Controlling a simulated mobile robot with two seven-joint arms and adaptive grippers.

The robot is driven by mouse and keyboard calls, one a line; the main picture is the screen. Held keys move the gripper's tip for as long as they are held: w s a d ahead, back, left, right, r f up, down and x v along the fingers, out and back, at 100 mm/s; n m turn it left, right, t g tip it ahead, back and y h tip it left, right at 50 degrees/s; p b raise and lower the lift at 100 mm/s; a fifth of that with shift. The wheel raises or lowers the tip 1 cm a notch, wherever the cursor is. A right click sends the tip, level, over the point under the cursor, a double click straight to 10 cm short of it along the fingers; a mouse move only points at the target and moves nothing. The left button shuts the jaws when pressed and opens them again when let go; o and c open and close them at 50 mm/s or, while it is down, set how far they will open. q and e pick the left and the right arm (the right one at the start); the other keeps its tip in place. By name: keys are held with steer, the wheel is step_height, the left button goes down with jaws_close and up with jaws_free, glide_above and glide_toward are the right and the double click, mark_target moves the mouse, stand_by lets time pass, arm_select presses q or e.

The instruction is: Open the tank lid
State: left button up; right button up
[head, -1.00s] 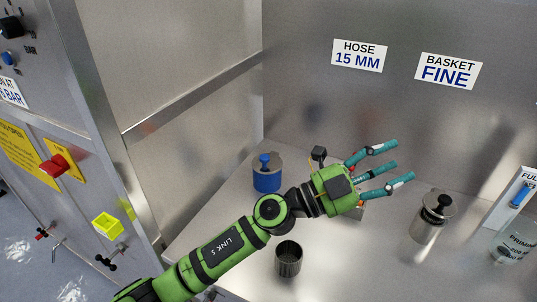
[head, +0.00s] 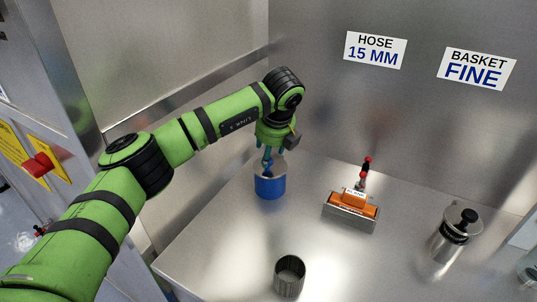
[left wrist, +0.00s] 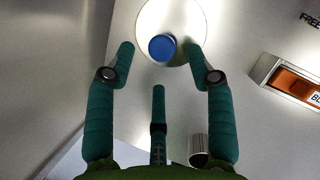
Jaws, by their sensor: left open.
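A small tank (head: 270,186) with a blue body and grey lid stands at the back left of the steel bench. In the left wrist view its lid is a pale disc (left wrist: 180,18) with a round blue knob (left wrist: 162,47) on top. My left gripper (head: 269,154) points down just above this lid. Its three teal fingers are spread open around the knob's near side in the left wrist view (left wrist: 159,62), with nothing held. Whether a finger touches the knob I cannot tell. My right gripper is out of view.
An open steel cup (head: 289,276) stands at the front. An orange block in a steel holder (head: 350,216) and a steel canister with a black knob (head: 452,238) stand to the right. A cabinet with a red knob (head: 39,165) is at left. The bench between is clear.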

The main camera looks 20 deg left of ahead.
mark_target(271, 161)
arm_select(q)
steer(key=shift+p+x, duration=0.4)
steer(key=shift+x, duration=1.55)
steer(key=shift+d, duration=0.1)
jaws_close()
